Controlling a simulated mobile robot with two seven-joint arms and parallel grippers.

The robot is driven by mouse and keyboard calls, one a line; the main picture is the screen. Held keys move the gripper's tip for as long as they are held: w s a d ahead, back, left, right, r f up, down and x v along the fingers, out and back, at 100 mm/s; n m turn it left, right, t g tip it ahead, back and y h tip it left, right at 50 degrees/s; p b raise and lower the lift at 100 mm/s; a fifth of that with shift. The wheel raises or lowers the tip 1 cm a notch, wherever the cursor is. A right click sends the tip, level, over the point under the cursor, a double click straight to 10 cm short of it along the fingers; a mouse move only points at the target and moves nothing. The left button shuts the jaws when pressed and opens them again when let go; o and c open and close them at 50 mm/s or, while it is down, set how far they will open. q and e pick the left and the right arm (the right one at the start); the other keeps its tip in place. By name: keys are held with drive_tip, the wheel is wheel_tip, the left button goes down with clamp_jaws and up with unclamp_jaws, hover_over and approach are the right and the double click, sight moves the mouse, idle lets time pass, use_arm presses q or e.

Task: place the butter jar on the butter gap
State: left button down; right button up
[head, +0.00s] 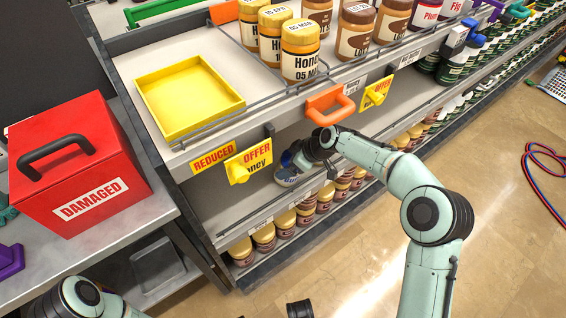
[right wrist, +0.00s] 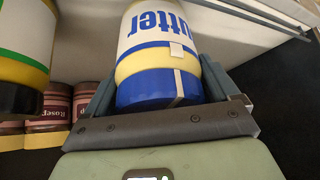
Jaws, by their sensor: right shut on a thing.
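In the right wrist view the butter jar (right wrist: 160,55) has a white label with blue letters upside down and a blue lid between the fingers (right wrist: 165,95). The gripper hides much of the jar in the head view. I cannot pick out the butter gap for certain; bare middle shelf (head: 225,200) shows left of the jar.
Honey jars (head: 300,55) and a yellow tray (head: 187,96) stand on the top shelf. Brown jars with yellow lids (head: 285,222) line the bottom shelf. An orange handle (head: 330,103) and yellow tags (head: 249,160) jut from the shelf edge. A red "DAMAGED" box (head: 75,165) stands left.

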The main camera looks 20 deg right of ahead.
drive_tip(key=shift+w+a+r+g+h, duration=0.4)
drive_tip(key=shift+w+a+g+h, duration=0.15)
drive_tip(key=shift+a, duration=0.25)
drive_tip(key=shift+w+a+g+h, duration=0.15)
drive_tip(key=shift+w+g+h, duration=0.15)
drive_tip(key=shift+h, duration=0.25)
use_arm(q)
drive_tip(key=shift+s+a+f+g+b, duration=0.15)
drive_tip(key=shift+s+f+g+b, duration=0.3)
drive_tip(key=shift+s+f, duration=0.45)
use_arm(e)
drive_tip(key=shift+s+f, duration=0.1)
drive_tip(key=shift+f, duration=0.65)
use_arm(q)
drive_tip(key=shift+s, duration=0.15)
use_arm(e)
drive_tip(key=shift+f, duration=0.1)
